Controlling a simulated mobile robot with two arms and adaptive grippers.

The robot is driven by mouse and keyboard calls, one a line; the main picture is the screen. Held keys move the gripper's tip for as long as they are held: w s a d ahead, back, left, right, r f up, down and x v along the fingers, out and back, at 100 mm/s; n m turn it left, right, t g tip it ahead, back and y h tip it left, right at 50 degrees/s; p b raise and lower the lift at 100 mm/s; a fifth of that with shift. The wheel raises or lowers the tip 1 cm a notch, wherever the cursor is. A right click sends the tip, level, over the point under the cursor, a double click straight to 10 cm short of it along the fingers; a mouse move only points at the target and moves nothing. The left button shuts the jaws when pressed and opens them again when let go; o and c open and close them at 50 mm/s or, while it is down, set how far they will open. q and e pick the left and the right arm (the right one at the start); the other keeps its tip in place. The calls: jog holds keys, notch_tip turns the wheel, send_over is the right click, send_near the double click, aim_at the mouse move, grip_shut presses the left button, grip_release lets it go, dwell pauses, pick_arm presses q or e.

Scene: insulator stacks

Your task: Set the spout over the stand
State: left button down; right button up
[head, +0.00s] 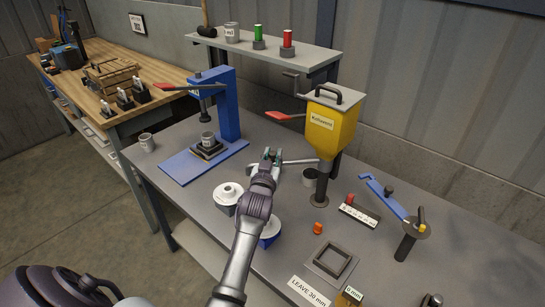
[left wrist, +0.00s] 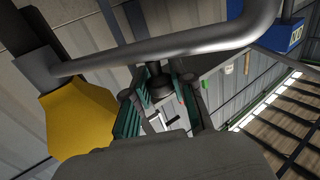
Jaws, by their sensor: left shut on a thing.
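The spout, a grey tube (head: 300,162), reaches out leftward from the column under a yellow hopper (head: 332,125). In the left wrist view the grey tube (left wrist: 160,45) crosses the top of the picture and bends at the right. My left gripper (head: 270,155) is at the spout's outer end. In the left wrist view its green-padded fingers (left wrist: 162,95) are shut on a dark knob-like part of the spout. I cannot tell for sure which thing is the stand. A white ringed piece (head: 228,193) stands left of my forearm, and a blue-and-white one (head: 269,236) is partly hidden behind it.
A blue press (head: 230,110) with a cup on a dark block stands at the back left.

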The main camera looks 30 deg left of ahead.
pick_arm(q)
jog(key=shift+r, duration=0.1)
jog(key=c, duration=0.9)
grip_release()
jog(key=shift+c, duration=0.2)
jog(key=v, duration=0.7)
jog(key=shift+s+d, duration=0.15)
jog(key=shift+s, duration=0.05)
